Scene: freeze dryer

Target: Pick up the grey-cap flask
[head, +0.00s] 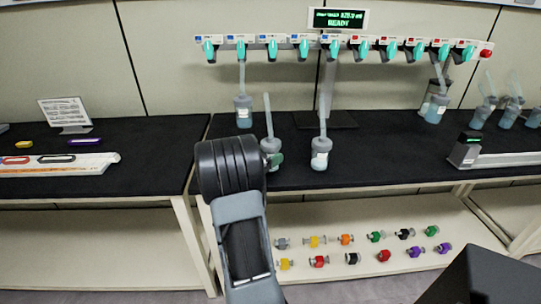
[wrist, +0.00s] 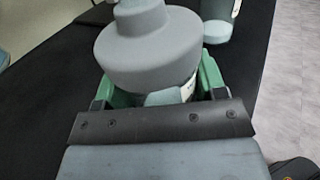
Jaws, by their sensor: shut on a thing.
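The grey-cap flask (head: 269,145) is at the front of the black bench in the head view, with a pale tube rising from its top. My gripper (head: 276,160) is shut around its body, and my arm hides its lower part. In the wrist view its wide grey cap (wrist: 150,48) fills the middle, with the green fingers (wrist: 210,76) on both sides of the body below the cap. The flask looks about upright. I cannot tell whether its base touches the bench.
Another grey-topped flask (head: 320,152) stands close to the right on the bench. A further flask (head: 243,111) hangs below the valve manifold (head: 336,42) behind. More flasks (head: 437,108) stand at the right. A shelf (head: 400,284) below holds several coloured fittings.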

